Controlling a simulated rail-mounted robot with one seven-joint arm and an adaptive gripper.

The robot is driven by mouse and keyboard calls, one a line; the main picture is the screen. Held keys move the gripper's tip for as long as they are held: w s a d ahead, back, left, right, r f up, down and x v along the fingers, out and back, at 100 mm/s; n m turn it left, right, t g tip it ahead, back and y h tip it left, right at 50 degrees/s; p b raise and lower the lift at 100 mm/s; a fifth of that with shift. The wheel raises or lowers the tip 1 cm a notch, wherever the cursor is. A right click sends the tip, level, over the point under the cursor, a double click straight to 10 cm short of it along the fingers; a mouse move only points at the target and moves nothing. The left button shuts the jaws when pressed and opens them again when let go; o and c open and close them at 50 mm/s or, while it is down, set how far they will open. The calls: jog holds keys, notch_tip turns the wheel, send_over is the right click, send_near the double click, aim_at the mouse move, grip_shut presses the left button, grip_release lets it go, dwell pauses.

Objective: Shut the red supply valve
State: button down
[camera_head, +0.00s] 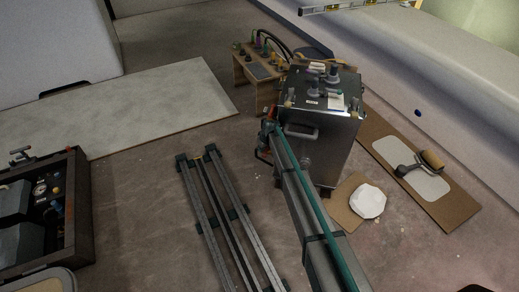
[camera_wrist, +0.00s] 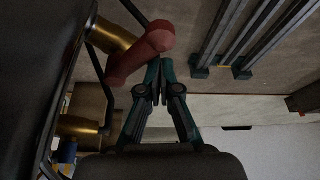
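The red supply valve handle (camera_wrist: 152,42) shows in the wrist view, mounted on a brass fitting (camera_wrist: 114,38) at the side of a dark body. My gripper (camera_wrist: 159,72) has teal fingers whose tips are close together, with nothing visible between them. The tips are just below the red handle in the picture, very near its rounded end; I cannot tell whether they touch it. In the head view my gripper (camera_head: 268,128) is at the left side of the steel cabinet (camera_head: 322,142), and the valve is too small and covered to make out clearly.
A second brass fitting (camera_wrist: 78,126) sits below the first in the wrist view. Metal rails (camera_head: 208,205) lie on the floor left of my arm. A dark crate (camera_head: 75,215) is at the left. Floor between crate and rails is clear.

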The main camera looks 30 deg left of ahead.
jog(key=shift+d+f, duration=0.1)
jog(key=shift+d, duration=0.45)
jog(key=a+v, duration=0.1)
jog(key=v, duration=1)
jog(key=shift+r, duration=0.55)
jog(key=shift+s+d, duration=0.15)
